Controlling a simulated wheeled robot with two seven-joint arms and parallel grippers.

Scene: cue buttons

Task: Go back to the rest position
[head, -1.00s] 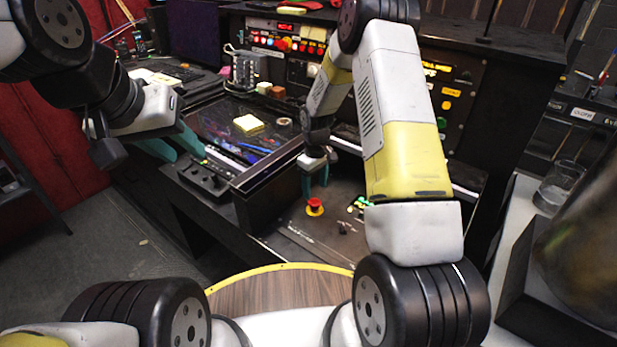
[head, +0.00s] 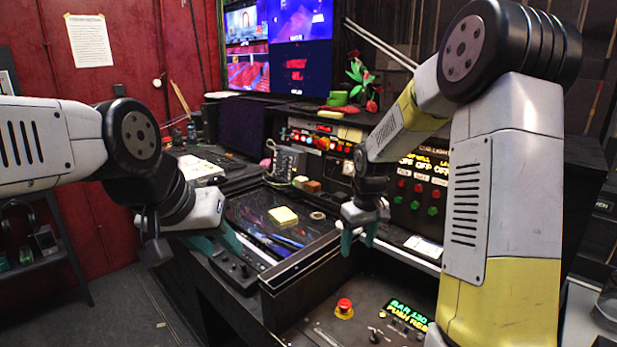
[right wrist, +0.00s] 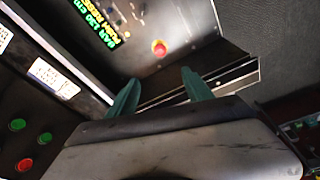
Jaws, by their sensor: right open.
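A red mushroom button (head: 344,306) on a yellow base sits on the sloped lower panel (head: 316,329), beside a small lit green display (head: 407,313). My right gripper (head: 357,243) hangs above and behind that panel, clear of the button, with its fingers apart and empty. In the right wrist view the two teal fingers (right wrist: 161,92) are spread, and the red button (right wrist: 159,48) lies beyond them with nothing between. My left gripper (head: 232,243) is at the left, near a small black control box (head: 232,266); its teal fingers are partly hidden and their gap is unclear.
A console with red and green buttons (head: 417,195) stands close behind my right gripper. Monitors (head: 280,45) are at the back. Open floor (head: 105,318) lies at lower left.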

